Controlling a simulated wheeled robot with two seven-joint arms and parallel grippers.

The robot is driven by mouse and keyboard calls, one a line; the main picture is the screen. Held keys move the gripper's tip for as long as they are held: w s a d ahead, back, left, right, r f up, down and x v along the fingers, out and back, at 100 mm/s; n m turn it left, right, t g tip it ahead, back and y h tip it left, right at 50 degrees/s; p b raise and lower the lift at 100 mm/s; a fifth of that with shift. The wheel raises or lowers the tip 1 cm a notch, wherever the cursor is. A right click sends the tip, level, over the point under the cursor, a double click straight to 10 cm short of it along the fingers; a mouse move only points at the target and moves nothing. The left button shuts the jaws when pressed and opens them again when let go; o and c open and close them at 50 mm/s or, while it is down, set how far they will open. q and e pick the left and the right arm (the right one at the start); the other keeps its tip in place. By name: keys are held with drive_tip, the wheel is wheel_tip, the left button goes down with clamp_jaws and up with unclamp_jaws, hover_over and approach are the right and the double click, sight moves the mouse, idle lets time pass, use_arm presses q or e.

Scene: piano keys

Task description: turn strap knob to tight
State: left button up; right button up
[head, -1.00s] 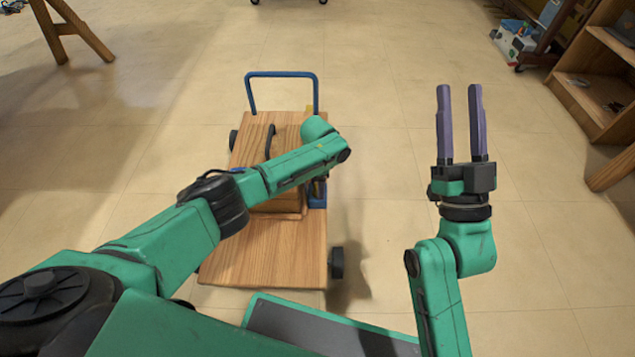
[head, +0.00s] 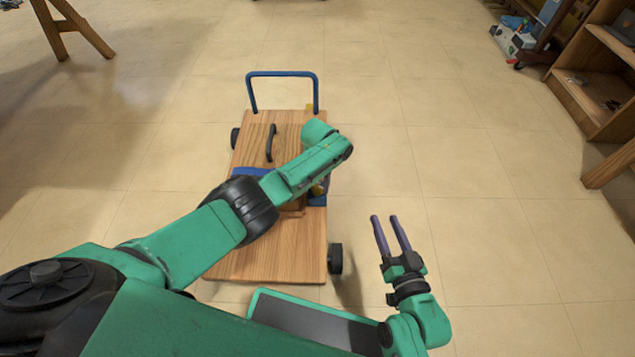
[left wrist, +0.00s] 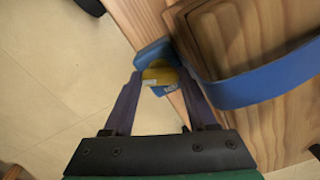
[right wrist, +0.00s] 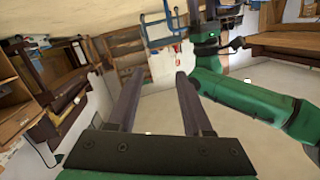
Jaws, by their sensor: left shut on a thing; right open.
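A yellow knob (left wrist: 160,75) sits on a blue buckle (left wrist: 152,52) at the edge of the wooden cart in the left wrist view. My left gripper (left wrist: 160,84) is shut on the yellow knob, a finger on each side. A blue strap (left wrist: 258,88) runs across the wooden box (left wrist: 225,35). In the head view, my left arm covers much of the strap (head: 255,172) and most of the gripper; a small bit of yellow shows below the arm. My right gripper (head: 390,232) is open and empty, above the floor right of the cart.
The box with a dark handle (head: 271,143) rests on a wooden cart (head: 262,262) with a blue push bar (head: 281,74) and black wheels. A wooden shelf (head: 600,90) stands at the far right. The floor around the cart is clear.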

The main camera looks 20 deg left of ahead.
use_arm(q)
drive_tip(key=shift+d+n, duration=0.1)
drive_tip(key=shift+n, duration=0.9)
drive_tip(key=n, duration=0.3)
drive_tip(key=shift+n, duration=0.3)
drive_tip(key=n, duration=0.3)
drive_tip(key=shift+n, duration=0.3)
drive_tip(key=n, duration=0.3)
drive_tip(key=shift+n, duration=0.3)
drive_tip(key=n, duration=0.2)
drive_tip(key=shift+n, duration=0.4)
drive_tip(key=n, duration=0.3)
drive_tip(key=shift+n, duration=0.3)
drive_tip(key=n, duration=0.2)
drive_tip(key=shift+n, duration=0.9)
use_arm(e)
drive_tip(key=shift+s+f, duration=0.35)
drive_tip(key=shift+f, duration=0.15)
drive_tip(key=shift+w+r, duration=0.2)
